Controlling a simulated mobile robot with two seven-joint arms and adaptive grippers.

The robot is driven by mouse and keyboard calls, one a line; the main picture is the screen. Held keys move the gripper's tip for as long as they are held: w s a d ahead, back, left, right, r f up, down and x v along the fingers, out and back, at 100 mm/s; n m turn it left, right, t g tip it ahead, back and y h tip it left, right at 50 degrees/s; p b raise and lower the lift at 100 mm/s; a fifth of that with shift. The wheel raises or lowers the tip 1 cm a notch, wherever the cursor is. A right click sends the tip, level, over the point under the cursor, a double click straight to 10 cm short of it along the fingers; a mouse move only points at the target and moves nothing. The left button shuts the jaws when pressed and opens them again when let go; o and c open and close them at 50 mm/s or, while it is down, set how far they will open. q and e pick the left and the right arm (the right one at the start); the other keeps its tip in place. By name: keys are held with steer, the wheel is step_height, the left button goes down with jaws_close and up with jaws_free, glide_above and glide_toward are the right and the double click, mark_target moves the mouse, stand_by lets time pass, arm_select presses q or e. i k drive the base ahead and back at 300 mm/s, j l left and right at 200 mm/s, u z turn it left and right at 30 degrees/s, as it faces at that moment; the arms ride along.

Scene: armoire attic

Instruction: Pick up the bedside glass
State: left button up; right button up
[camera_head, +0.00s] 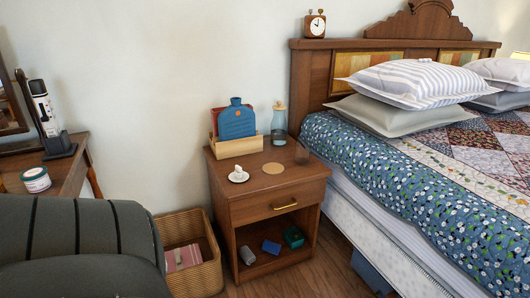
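The wooden nightstand (262,203) stands beside the bed. A small, see-through brownish shape (301,156) sits at the right edge of its top, close to the quilt; it looks like a drinking glass, but it is too small and faint to be sure. A clear bottle or carafe (279,124) with a tan top and bluish contents stands upright at the back of the nightstand. A round tan coaster (273,168) lies bare on the top, to the left of the brownish shape. Neither of my grippers is in view.
A wooden holder (236,148) with a blue hot-water bottle (237,120) and a white saucer (238,177) share the nightstand top. A quilted bed (430,190) bounds the right; a wicker basket (208,272) and dark armchair (80,245) bound the left.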

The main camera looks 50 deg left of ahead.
mark_target(303, 148)
steer(key=u, duration=1.45)
steer(key=j+z, duration=0.2)
steer(key=j, duration=0.15)
steer(key=k+j+z, duration=0.2)
steer(key=j+z, duration=0.25)
steer(key=j, duration=0.15)
